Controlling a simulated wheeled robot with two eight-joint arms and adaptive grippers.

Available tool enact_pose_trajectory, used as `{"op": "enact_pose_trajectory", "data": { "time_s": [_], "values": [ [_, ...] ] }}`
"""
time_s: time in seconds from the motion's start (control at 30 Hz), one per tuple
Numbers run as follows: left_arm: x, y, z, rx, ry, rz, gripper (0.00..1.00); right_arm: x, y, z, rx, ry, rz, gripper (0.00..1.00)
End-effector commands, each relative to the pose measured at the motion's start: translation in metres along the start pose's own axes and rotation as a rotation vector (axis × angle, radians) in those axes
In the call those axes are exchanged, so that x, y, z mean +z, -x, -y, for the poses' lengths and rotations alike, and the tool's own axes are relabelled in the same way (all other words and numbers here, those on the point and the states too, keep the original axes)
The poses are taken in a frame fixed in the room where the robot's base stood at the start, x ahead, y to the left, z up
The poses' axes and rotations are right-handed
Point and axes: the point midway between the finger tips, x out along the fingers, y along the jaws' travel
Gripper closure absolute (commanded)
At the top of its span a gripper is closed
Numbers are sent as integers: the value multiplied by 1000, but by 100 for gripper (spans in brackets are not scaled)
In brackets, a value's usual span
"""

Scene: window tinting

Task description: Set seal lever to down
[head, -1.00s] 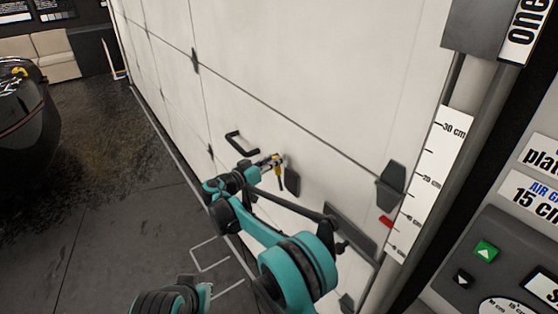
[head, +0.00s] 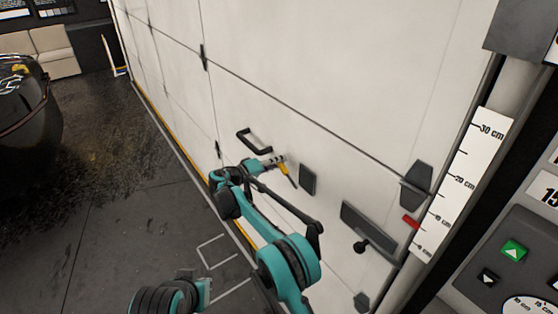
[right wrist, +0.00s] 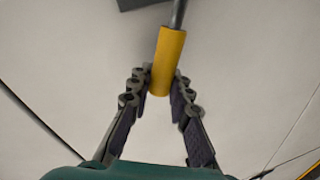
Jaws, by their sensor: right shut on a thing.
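The seal lever has a yellow grip (head: 284,168) and stands out from the pale door panel, beside a dark grey plate (head: 308,179). In the right wrist view the yellow grip (right wrist: 167,62) sits between my right gripper's fingers, with a grey rod running from its top end to a dark block (right wrist: 140,4). My right gripper (head: 275,161) is shut on this grip; it also shows in the right wrist view (right wrist: 160,90). In the head view the lever slants down to the right, and the gripper hides part of it. My left gripper is not in view.
A black handle (head: 255,143) is on the panel (head: 320,70) just above the gripper. A grey plate with a black knob (head: 361,246) is lower right. A height scale (head: 463,185) and a button panel (head: 500,260) stand at the right.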

Motion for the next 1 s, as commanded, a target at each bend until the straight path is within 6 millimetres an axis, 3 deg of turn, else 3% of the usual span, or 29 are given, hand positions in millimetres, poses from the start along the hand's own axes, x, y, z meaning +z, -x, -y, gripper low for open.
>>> {"op": "enact_pose_trajectory", "data": {
  "time_s": [0.77,0.8,0.83,0.87,1.0],
  "values": [
    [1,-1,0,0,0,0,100,2,-2,12,-2,96,20,100],
    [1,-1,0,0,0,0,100,2,-2,12,-2,96,20,71],
    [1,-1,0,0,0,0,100,2,-2,12,-2,96,20,63],
    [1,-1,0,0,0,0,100,2,-2,12,-2,95,20,59],
    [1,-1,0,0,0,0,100,2,-2,12,-1,95,19,59]
  ]
}}
